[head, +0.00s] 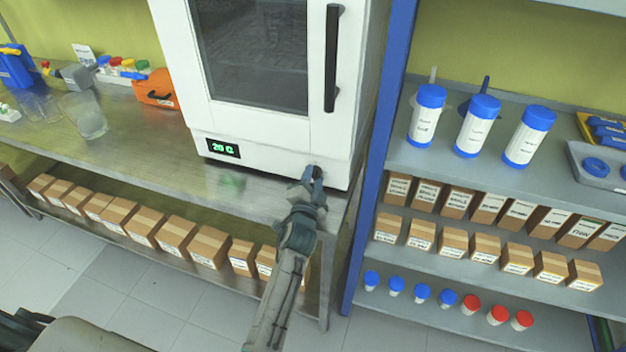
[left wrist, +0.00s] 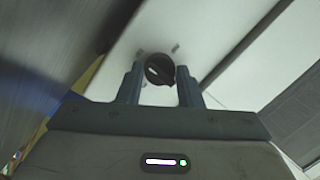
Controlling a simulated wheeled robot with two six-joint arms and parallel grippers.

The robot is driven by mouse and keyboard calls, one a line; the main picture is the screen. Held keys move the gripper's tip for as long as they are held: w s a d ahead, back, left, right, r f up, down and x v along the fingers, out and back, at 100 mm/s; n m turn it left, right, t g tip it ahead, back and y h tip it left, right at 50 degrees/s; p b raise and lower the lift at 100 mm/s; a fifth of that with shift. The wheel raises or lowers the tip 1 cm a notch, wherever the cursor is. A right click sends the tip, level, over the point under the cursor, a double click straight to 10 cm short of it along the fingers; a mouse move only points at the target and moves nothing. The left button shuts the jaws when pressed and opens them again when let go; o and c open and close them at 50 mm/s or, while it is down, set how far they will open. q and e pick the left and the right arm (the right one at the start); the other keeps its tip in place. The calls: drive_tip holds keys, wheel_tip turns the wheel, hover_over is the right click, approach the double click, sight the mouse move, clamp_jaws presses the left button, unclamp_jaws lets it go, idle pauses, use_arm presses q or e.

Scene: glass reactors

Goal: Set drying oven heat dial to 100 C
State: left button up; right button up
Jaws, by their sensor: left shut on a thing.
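The white drying oven (head: 270,147) stands on the metal bench, door closed. Its green display (head: 222,148) appears to read 20 C. The black round heat dial (left wrist: 160,69) is on the lower front panel, with a light pointer mark on its face. In the head view the dial is mostly hidden by my left gripper (head: 313,175) at the panel's lower right. In the left wrist view my left gripper (left wrist: 160,88) has one finger on each side of the dial and is shut on it.
A blue-framed shelf (head: 385,110) with bottles and boxes stands close on the right. A glass beaker (head: 85,115) and an orange box (head: 155,88) are on the bench at left. Cardboard boxes (head: 145,225) line the lower shelf. The bench front left of my arm is clear.

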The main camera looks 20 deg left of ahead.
idle(0.4)
use_arm(q)
drive_tip(key=o, duration=0.7)
drive_tip(key=shift+c, duration=0.2)
drive_tip(key=shift+f, duration=0.1)
